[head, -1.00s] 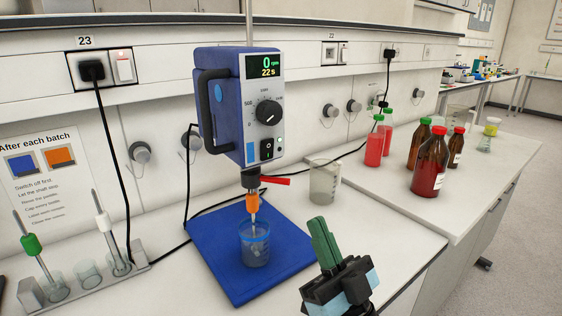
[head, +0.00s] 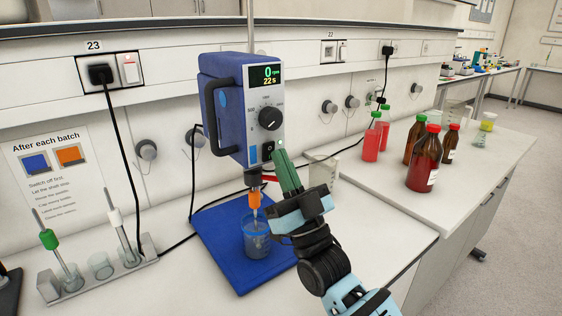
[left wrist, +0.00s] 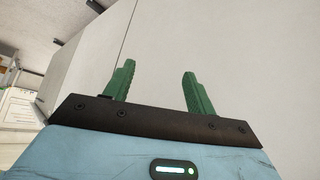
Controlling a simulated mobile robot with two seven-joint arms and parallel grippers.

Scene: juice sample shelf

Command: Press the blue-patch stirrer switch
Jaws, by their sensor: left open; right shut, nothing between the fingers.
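The blue stirrer (head: 225,120) hangs on its rod, its display reading 0 rpm and 22 s. Its front has a dial (head: 270,118), a blue patch (head: 253,154) at lower left and a black rocker switch (head: 267,151) beside the patch. My right gripper (head: 281,151) is shut and empty. Its green fingertips point up at the panel, just right of the switch. I cannot tell whether they touch it. My left gripper (left wrist: 158,68) shows only in the left wrist view, open and empty, before a pale wall.
Below the stirrer, a beaker (head: 256,240) stands on a blue mat (head: 213,250). A clear beaker (head: 322,172) stands behind my right gripper. A rack (head: 95,278) with shafts is at left. Several bottles (head: 425,162) stand on the right bench. Cables run along the wall.

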